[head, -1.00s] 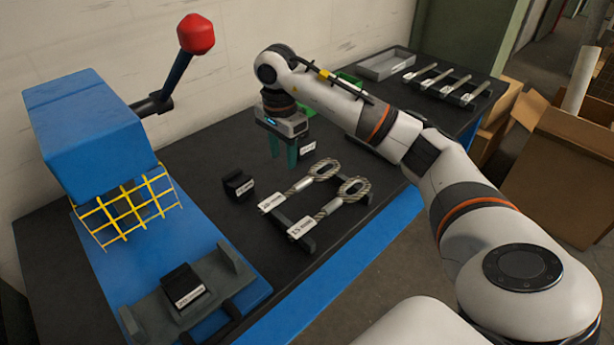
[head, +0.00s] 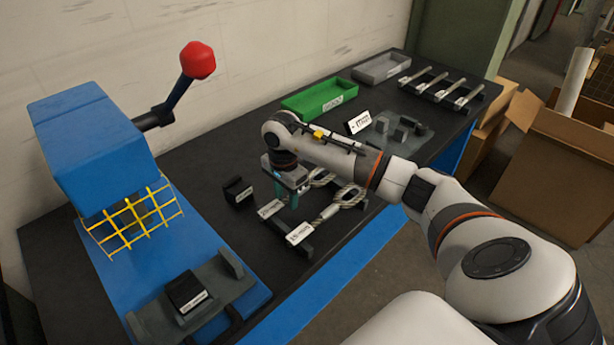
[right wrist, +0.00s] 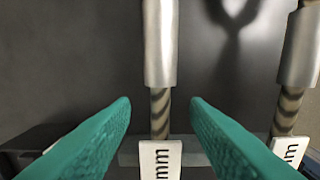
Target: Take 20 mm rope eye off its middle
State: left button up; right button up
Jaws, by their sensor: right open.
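The 20 mm rope eye (head: 322,176) lies on a low black rack (head: 268,229), partly hidden by my right gripper (head: 287,196). Its label faces the front left. The right wrist view shows its silver sleeve (right wrist: 159,45), a short piece of bare rope and a label ending in "mm". There my right gripper (right wrist: 160,108) is open, with one green finger on each side of the rope eye and a gap on both sides. A 15 mm rope eye (head: 351,196) lies beside it on the rack. My left gripper is out of view.
A small labelled black block (head: 238,192) stands left of the rack. A blue press (head: 95,130) with a red-knobbed lever and yellow guard is at left. Behind are a green tray (head: 318,100), a grey tray (head: 381,68) and a rack of pins (head: 440,88).

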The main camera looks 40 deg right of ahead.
jog(key=shift+c, duration=0.2)
grip_shut()
jog(key=shift+r, duration=0.15)
